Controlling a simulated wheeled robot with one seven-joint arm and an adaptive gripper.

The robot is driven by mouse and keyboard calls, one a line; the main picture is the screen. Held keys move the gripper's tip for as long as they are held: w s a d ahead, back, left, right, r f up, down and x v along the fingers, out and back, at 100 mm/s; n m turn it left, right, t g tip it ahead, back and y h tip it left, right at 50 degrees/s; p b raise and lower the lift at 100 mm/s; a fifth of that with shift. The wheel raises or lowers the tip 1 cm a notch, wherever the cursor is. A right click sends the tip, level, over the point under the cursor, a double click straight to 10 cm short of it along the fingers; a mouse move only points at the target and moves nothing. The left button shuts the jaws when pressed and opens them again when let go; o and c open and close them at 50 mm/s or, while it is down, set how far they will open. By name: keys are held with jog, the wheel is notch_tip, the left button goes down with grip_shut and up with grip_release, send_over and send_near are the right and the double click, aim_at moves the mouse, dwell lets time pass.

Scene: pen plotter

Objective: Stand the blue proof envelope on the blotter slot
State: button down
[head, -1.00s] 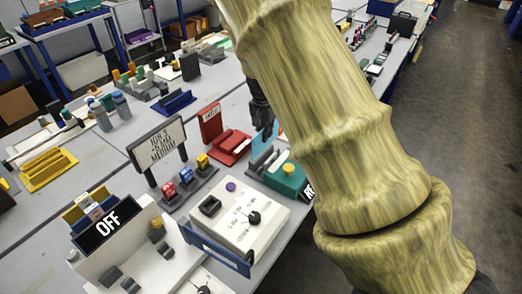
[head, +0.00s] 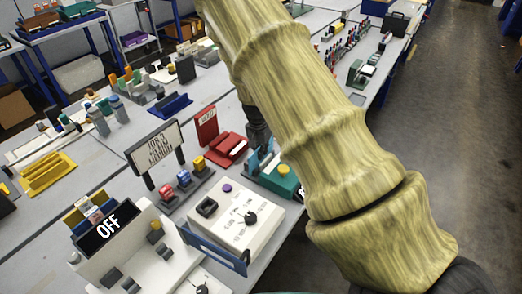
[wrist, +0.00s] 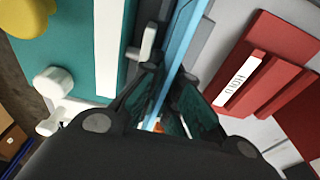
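The blue proof envelope shows in the wrist view as a thin light-blue strip (wrist: 181,48), seen nearly edge-on. My gripper (wrist: 168,88) has one finger on each side of it and appears shut on it. In the head view my gripper (head: 257,130) points down behind my arm, with a little of the envelope showing below it. The envelope is low, at a grey slotted piece (wrist: 205,38) between the teal device and the red holder. I take this piece for the blotter slot. The envelope's lower edge is hidden, so I cannot tell if it is seated.
A teal device (wrist: 65,55) with a yellow knob stands close on one side. A red holder (wrist: 262,75) labelled HOLD stands on the other. In the head view a white control box (head: 235,215) and a job sign (head: 155,147) stand nearer.

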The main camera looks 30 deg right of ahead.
jog(key=shift+f, duration=0.1)
jog(key=c, duration=1.6)
grip_release()
jog(key=shift+c, duration=0.2)
jog(key=r, duration=0.4)
jog(key=a+r+b, duration=0.1)
jog(key=r, duration=0.3)
jog(key=r+b, duration=0.1)
jog(key=r, duration=0.3)
jog(key=shift+s+a, duration=0.15)
jog(key=shift+s, duration=0.1)
